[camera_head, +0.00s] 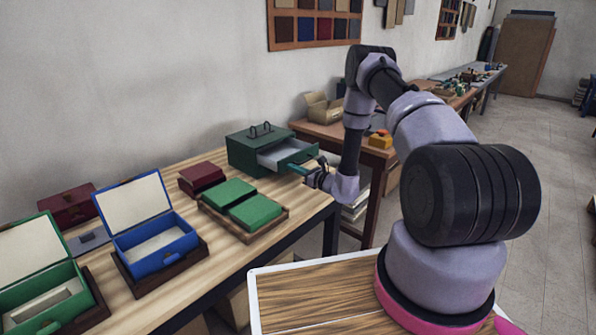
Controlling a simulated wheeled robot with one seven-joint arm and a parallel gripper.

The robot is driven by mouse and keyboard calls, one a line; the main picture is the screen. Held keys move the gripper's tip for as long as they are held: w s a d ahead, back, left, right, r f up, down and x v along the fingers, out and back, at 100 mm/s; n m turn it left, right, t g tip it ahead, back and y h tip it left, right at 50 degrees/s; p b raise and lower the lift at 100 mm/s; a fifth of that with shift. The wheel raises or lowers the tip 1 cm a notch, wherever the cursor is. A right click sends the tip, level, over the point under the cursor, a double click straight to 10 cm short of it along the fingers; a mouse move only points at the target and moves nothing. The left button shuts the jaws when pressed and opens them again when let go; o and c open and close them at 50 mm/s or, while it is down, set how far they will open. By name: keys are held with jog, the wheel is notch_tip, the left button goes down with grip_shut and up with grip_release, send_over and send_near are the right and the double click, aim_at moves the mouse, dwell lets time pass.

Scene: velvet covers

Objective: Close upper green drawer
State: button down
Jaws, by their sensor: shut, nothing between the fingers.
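The green drawer box (249,150) stands toward the far end of the wooden workbench, with two dark handles on its top. Its upper drawer (290,153) is pulled out to the right, showing a pale, empty-looking interior. My gripper (301,170) is shut and empty, close to the front of the open drawer. Its fingers point left toward the drawer front. I cannot tell whether they touch it. My wrist hides a little of the space to the right of the drawer.
Green velvet blocks on a wooden tray (283,219) and a dark red box (201,176) sit nearer on the bench. An open blue box (157,248) and an open green box (23,301) stand at left. Another table with a cardboard box (322,108) is behind.

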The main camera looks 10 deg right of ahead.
aim_at(270, 156)
jog(key=x, duration=1.2)
jog(key=shift+w+a+r, duration=0.2)
jog(key=shift+w, duration=0.1)
jog(key=shift+r, duration=0.1)
